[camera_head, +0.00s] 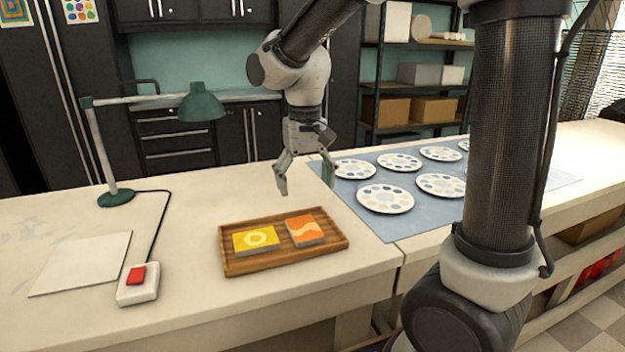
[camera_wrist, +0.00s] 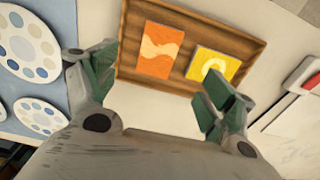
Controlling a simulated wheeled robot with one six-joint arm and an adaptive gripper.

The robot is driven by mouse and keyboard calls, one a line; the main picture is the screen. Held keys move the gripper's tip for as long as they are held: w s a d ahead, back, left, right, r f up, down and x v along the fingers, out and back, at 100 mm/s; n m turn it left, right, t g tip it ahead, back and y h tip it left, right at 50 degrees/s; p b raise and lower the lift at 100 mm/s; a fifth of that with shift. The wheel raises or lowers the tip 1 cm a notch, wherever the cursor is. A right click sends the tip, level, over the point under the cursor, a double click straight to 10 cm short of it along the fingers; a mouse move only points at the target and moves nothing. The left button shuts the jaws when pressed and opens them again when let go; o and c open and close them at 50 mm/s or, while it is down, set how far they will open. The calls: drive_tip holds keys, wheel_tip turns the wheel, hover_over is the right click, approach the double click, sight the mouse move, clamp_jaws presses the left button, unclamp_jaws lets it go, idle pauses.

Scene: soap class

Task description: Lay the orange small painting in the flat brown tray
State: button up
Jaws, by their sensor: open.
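The orange small painting (camera_head: 305,230) with a pale wavy band lies in the flat brown tray (camera_head: 285,262), in its right half. A yellow painting (camera_head: 256,240) with a ring shape lies beside it in the left half. In the wrist view the orange painting (camera_wrist: 160,50) and the yellow painting (camera_wrist: 214,65) both lie inside the wooden tray (camera_wrist: 195,25), a little apart. My gripper (camera_head: 306,182) is open and empty, above the counter behind the tray. Its two green-padded fingers (camera_wrist: 158,85) show apart in the wrist view, with nothing between them.
A green desk lamp (camera_head: 117,197) stands at the left. A white box with a red button (camera_head: 137,284) and a white sheet (camera_head: 82,263) lie left of the tray. Several paint palettes (camera_head: 385,198) lie on a blue-grey mat (camera_head: 373,222) at the right.

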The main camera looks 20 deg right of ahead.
drive_tip(key=s+d+r+t, duration=0.2)
drive_tip(key=s+d, duration=0.5)
drive_tip(key=s, duration=0.2)
drive_tip(key=s+d+r+t, duration=0.2)
drive_tip(key=s+d+r, duration=0.1)
drive_tip(key=s+d, duration=0.5)
drive_tip(key=shift+s+r, duration=0.25)
drive_tip(key=shift+s, duration=0.2)
